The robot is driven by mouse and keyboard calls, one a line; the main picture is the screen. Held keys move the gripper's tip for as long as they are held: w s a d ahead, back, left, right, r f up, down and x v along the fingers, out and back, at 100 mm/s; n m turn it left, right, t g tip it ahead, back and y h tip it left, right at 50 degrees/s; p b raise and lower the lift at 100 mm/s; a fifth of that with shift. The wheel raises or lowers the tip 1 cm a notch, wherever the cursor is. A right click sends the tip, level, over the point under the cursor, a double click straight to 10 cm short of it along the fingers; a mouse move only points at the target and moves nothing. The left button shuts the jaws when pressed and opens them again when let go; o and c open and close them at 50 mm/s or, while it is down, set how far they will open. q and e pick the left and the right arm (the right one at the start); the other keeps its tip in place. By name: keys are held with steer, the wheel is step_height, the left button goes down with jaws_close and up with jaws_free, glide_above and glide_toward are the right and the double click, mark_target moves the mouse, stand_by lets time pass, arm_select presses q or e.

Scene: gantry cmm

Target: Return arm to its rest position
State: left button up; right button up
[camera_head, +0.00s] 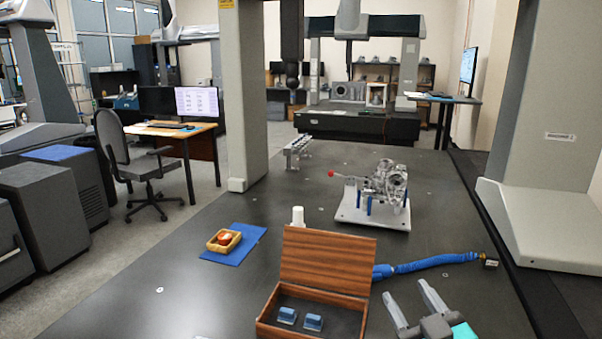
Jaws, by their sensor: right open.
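My right gripper (413,306) is at the bottom right, above the dark table (180,290). Its two grey fingers are apart, with nothing between them. It is to the right of an open wooden box (325,262), apart from it. The box's lid stands up at the back, and two small blue-grey blocks (300,318) lie inside. My left gripper is not in view.
A blue hose (430,263) lies behind my right gripper. A metal part on a white plate (372,215) stands farther back. A small yellow tray (224,241) sits on a blue cloth (246,243) at left. A gantry column (545,150) rises at right. The table's front left is mostly clear.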

steer(key=s+d+f+m+g+h, duration=0.2)
steer(key=s+f+g, duration=0.3)
steer(key=s+f, duration=0.25)
steer(key=s+d+f+m+g+h, duration=0.2)
steer(key=s+d+f+g, duration=0.1)
steer(key=s+f+g, duration=0.4)
steer(key=s+a+f+g+y, duration=0.1)
steer(key=s+a+f+g, duration=0.15)
steer(key=s, duration=0.75)
steer(key=w+a+f+n+t+y, duration=0.1)
steer(key=w+a+f+t+y, duration=0.1)
steer(key=w+f+t, duration=0.4)
steer(key=shift+w+a+f+n+t, duration=0.2)
steer(key=shift+w+f+n+t, duration=0.3)
steer(key=shift+f, duration=0.65)
steer(key=shift+w, duration=0.1)
